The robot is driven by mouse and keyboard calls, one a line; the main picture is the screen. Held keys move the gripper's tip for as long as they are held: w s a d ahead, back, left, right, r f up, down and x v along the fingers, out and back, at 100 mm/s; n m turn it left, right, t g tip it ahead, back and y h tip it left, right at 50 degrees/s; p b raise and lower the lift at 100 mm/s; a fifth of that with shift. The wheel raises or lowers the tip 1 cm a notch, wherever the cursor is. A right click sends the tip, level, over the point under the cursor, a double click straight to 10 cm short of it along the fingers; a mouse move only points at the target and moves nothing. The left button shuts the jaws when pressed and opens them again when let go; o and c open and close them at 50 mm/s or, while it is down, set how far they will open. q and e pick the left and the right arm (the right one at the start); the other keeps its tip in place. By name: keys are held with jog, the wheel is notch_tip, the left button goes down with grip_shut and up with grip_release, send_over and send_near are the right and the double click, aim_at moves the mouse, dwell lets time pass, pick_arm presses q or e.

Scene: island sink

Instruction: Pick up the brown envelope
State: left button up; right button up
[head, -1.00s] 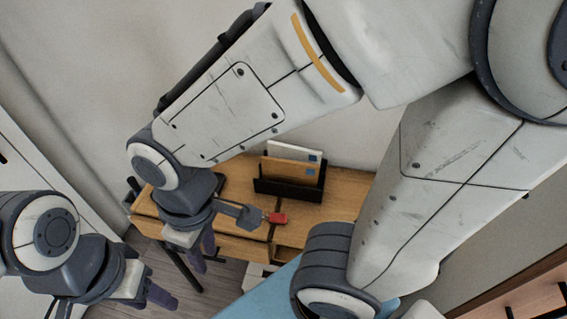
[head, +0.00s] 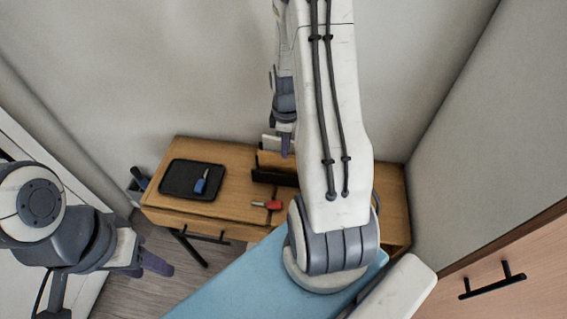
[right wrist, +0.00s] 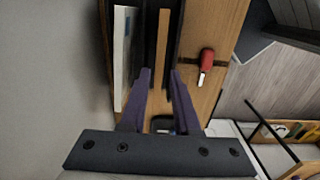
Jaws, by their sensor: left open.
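The brown envelope (head: 267,160) stands upright in a black letter holder (head: 262,176) on the wooden desk, in front of a white envelope (head: 266,141). My right arm hides much of the holder in the head view. My right gripper (head: 284,148) is above the holder, pointing down. In the right wrist view its two purple fingers (right wrist: 160,75) are apart, with the brown envelope (right wrist: 164,40) showing in line with the gap between them. I cannot tell whether they touch it. The white envelope (right wrist: 122,60) is to the left.
A black tray (head: 170,191) with a blue-handled item (head: 201,184) lies on the desk's left part. A red-handled item (head: 268,205) lies before the holder. Walls are close behind and right.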

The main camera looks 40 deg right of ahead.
aim_at(284, 162)
notch_tip(284, 162, down, 2)
jog(key=shift+a+f, duration=0.1)
jog(key=shift+f, duration=0.1)
jog(key=shift+w+f+p, duration=0.15)
jog(key=shift+f+p, duration=0.35)
jog(key=shift+f, duration=0.8)
jog(key=shift+w+f+p, duration=0.1)
jog(key=shift+f+p, duration=0.35)
jog(key=shift+f, duration=0.8)
grip_shut()
